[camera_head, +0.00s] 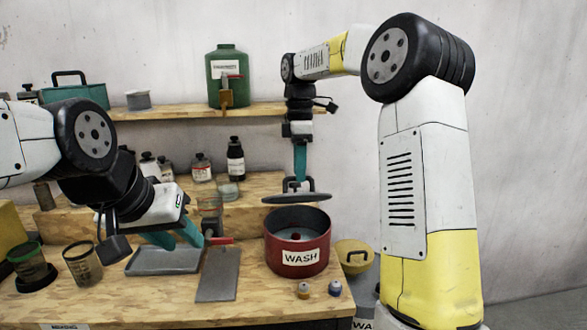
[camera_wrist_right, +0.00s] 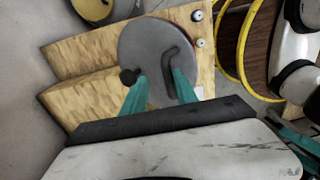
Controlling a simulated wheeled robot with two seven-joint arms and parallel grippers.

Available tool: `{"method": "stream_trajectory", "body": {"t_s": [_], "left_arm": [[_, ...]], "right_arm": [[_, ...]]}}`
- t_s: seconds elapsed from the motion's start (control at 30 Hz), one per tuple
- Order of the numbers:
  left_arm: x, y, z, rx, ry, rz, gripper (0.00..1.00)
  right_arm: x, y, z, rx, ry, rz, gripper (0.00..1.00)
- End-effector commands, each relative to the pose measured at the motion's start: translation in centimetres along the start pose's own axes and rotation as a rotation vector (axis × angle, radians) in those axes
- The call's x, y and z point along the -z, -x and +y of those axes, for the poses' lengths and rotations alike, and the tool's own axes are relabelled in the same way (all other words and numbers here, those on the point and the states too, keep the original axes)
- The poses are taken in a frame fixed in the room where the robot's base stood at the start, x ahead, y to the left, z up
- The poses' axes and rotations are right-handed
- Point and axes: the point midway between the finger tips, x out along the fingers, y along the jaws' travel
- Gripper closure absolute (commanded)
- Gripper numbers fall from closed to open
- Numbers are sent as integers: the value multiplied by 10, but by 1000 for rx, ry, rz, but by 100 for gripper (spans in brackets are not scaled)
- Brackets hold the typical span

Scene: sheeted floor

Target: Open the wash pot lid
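The red wash pot (camera_head: 298,262), labelled WASH, stands on the wooden bench with its top uncovered and its inside showing. The dark grey round lid (camera_head: 297,198) hangs level above the pot, clear of its rim. My right gripper (camera_head: 299,178) is at the lid's black handle (camera_head: 290,184) and bears the lid. The right wrist view shows the lid (camera_wrist_right: 155,48) as a grey disc, with my right gripper's teal fingers (camera_wrist_right: 158,78) at its handle. My left gripper (camera_head: 180,240) is empty, fingers apart, over the grey tray, left of the pot.
The grey tray (camera_head: 150,262) and a grey flat plate (camera_head: 218,285) lie left of the pot. A red-handled item (camera_head: 220,241) is near my left fingertips. Cups (camera_head: 82,265) stand at left, bottles (camera_head: 235,160) behind.

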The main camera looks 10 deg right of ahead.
Motion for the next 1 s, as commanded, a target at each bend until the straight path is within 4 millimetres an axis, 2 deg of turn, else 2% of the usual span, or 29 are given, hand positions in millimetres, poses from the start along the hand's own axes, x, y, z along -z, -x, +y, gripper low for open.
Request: {"method": "stream_trajectory", "body": {"t_s": [0.27,0.7,1.0], "left_arm": [[0,0,0,0,0,0,64],[0,0,0,0,0,0,64],[0,0,0,0,0,0,64]], "right_arm": [[1,4,0,-2,1,1,66],[1,68,1,-2,1,1,66],[0,79,0,0,1,0,66]]}}
